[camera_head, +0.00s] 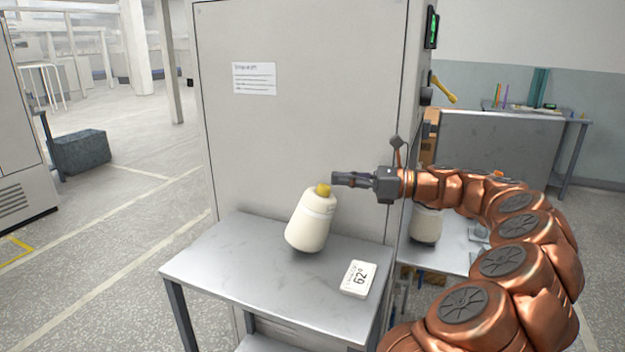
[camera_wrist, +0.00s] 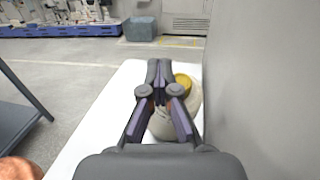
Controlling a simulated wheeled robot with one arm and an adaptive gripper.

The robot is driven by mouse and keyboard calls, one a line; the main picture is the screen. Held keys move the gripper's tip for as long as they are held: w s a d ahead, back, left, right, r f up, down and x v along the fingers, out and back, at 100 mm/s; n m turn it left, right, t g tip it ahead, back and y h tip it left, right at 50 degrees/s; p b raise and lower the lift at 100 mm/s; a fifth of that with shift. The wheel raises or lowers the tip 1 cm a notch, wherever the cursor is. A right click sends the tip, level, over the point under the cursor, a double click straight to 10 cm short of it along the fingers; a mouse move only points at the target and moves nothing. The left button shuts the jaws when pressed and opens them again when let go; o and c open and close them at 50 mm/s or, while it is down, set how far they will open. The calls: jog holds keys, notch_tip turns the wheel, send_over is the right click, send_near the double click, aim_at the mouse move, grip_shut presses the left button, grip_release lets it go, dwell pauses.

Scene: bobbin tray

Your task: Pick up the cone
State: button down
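The cone (camera_head: 309,224) is cream-coloured with a yellow tip. It is on the small metal table (camera_head: 225,262) and leans to the right in the head view; its base edge looks partly raised, and I cannot tell how it is supported. My gripper (camera_head: 334,180) reaches in from the right, level, with its fingertips close to the yellow tip. In the wrist view the fingers of my gripper (camera_wrist: 158,68) come together with nothing visible between them. The cone (camera_wrist: 190,100) shows just to their right, partly hidden behind the right finger. I cannot tell whether they touch.
A tall grey cabinet (camera_head: 290,120) stands directly behind the table, close to my gripper. A white card marked 62 (camera_head: 358,278) lies right of the cone. Another cream cone (camera_head: 426,226) stands on a surface beyond the cabinet's right edge. The table's left part is clear.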

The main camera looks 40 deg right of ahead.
jog(key=v, duration=0.6)
jog(key=shift+s+r, duration=0.45)
jog(key=shift+s, duration=0.1)
jog(key=c, duration=1.9)
grip_release()
jog(key=shift+a, duration=0.1)
jog(key=o, duration=1.5)
jog(key=shift+r, duration=0.1)
